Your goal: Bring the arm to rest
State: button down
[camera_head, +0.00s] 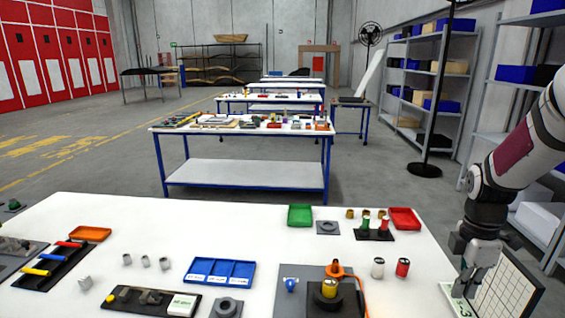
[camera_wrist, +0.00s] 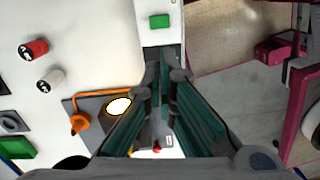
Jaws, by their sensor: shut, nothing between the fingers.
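My gripper (camera_head: 468,282) is at the right edge of the white table (camera_head: 400,262), low and pointing down. Its fingers are shut and empty. In the wrist view my gripper (camera_wrist: 165,78) shows its two fingers together, pointing up the picture. A white piece with a green label (camera_head: 459,291) lies close by the fingertips; whether they touch it I cannot tell. A white panel with a grid (camera_head: 508,287) stands tilted to the right of my gripper.
Shelves (camera_head: 437,80) line the right wall.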

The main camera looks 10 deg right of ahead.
jog(key=s+a+r+m+t+h, duration=0.1)
jog(key=a+r+m+t, duration=0.35)
jog(key=a+r, duration=0.85)
jog(key=s+a+r+m+t+y, duration=0.1)
jog(key=s+a+r+m, duration=0.3)
jog(key=s+a+m, duration=0.5)
jog(key=a, duration=0.3)
jog(key=shift+s+a+r+t, duration=0.3)
jog(key=shift+a+r+t, duration=0.05)
jog(key=shift+m, duration=0.25)
